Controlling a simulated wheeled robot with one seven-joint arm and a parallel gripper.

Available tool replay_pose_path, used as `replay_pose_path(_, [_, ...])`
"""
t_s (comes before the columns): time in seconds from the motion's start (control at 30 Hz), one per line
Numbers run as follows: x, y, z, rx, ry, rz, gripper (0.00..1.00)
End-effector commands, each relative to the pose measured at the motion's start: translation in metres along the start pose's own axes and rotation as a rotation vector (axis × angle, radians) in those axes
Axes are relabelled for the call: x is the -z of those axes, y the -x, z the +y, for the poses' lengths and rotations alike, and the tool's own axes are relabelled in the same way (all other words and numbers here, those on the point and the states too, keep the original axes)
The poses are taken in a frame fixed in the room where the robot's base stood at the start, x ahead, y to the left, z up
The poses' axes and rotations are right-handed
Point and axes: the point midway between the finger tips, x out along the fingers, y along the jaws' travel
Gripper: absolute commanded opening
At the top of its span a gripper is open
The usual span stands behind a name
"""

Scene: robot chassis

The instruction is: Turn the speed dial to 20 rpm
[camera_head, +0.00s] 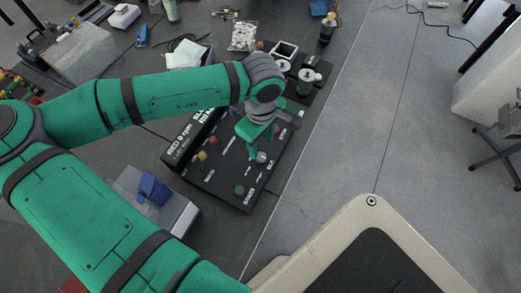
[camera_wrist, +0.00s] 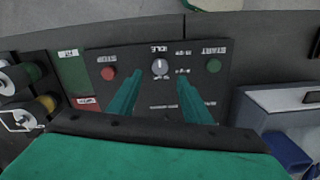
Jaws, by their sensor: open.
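The speed dial is a grey knob (camera_wrist: 160,67) on the dark control panel (camera_wrist: 150,90), between a red STOP button (camera_wrist: 108,73) and a green START button (camera_wrist: 213,65). Its pale mark seems to point to the IDLE label, which reads upside down in the wrist view; finer lettering is too small to read. My gripper (camera_wrist: 158,76) is open, its two green fingers apart on either side below the dial in that view, with nothing between them. In the head view my gripper (camera_head: 253,150) is over the panel (camera_head: 215,185), close beside the grey dial (camera_head: 261,157). Contact cannot be told.
Yellow (camera_head: 202,155) and red knobs sit elsewhere on the control box. A grey box with a blue part (camera_head: 152,188) stands left of it. Dark bottles and jars (camera_head: 306,80) stand behind it. Clear grey floor lies to the right.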

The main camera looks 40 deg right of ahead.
Motion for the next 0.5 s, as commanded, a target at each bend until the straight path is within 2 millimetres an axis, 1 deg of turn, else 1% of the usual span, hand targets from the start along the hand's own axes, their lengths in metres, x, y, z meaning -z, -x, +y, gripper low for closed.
replay_pose_path(0.03, [0.000, -0.010, 0.000, 0.002, 0.001, -0.001, 0.45])
replay_pose_path(0.2, [-0.001, -0.039, 0.001, 0.001, -0.003, 0.000, 0.45])
replay_pose_path(0.4, [-0.002, -0.061, 0.002, 0.001, -0.006, 0.000, 0.45])
replay_pose_path(0.5, [-0.001, -0.067, 0.003, -0.001, -0.006, 0.001, 0.45])
